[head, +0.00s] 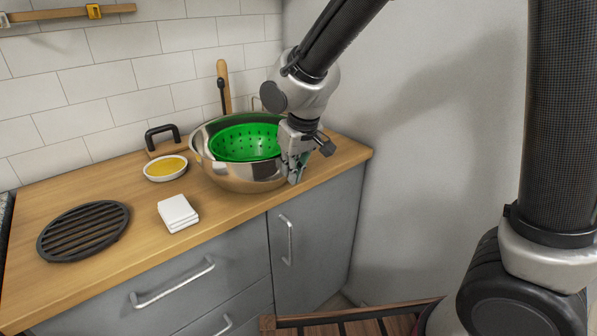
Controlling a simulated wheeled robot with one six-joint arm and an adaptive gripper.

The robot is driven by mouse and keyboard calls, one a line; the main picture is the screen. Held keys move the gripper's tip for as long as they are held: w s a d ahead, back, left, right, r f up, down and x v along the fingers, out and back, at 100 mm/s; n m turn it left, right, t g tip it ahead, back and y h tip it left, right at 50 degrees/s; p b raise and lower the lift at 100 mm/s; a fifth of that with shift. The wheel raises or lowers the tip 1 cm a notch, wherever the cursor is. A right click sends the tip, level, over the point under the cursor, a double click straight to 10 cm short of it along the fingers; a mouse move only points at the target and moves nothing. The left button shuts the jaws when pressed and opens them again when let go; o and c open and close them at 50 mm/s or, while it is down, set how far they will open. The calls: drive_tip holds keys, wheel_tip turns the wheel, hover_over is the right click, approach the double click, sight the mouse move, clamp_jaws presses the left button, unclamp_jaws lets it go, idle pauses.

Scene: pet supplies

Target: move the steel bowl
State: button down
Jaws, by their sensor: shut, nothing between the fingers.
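The large shiny steel bowl (240,179) stands on the wooden counter near its right end. A green perforated colander (243,145) sits inside it and hides most of its interior. My gripper (295,180) points down at the right side of the bowl, close against its outer wall. The fingers are shut with nothing visible between them. I cannot tell whether they touch the bowl. The gripper hides part of the bowl's right rim.
On the counter (110,192) are a small white dish (165,177) with yellow contents, a stack of white squares (178,213) and a round black grate (83,231). A black handle (162,136) and a wooden stick (224,88) stand behind. A wall (420,130) bounds the right.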

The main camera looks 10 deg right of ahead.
drive_tip(key=shift+w, duration=0.1)
drive_tip(key=w+a, duration=0.1)
drive_tip(key=w, duration=0.1)
drive_tip(key=w+a, duration=0.2)
drive_tip(key=w, duration=0.1)
drive_tip(key=w+a, duration=0.1)
drive_tip(key=w, duration=0.1)
drive_tip(key=shift+w+a, duration=0.35)
